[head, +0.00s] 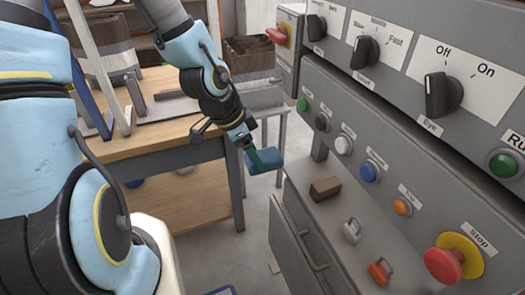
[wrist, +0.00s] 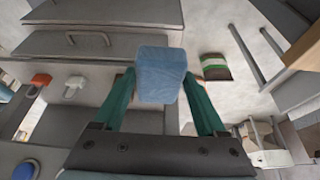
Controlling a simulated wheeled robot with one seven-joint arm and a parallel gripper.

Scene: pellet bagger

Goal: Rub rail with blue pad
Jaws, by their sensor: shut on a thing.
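The blue pad (head: 267,161) is a soft-looking block held at the end of my gripper (head: 257,157). In the wrist view the pad (wrist: 160,73) sits between the green fingers of my gripper (wrist: 160,92), which is shut on it. The pad is in the air beside the grey control machine, over its left edge as seen in the head view. I see no contact between the pad and any surface. A grey metal frame with thin bars (head: 283,122) stands behind the pad. I cannot tell which bar is the rail.
The machine panel has knobs, buttons and a red stop button (head: 443,265). Its ledge holds a brown block (head: 325,188), a pale padlock (head: 352,230) and a red padlock (head: 380,270). A wooden table (head: 150,135) stands left. A striped packet (wrist: 215,67) shows in the wrist view.

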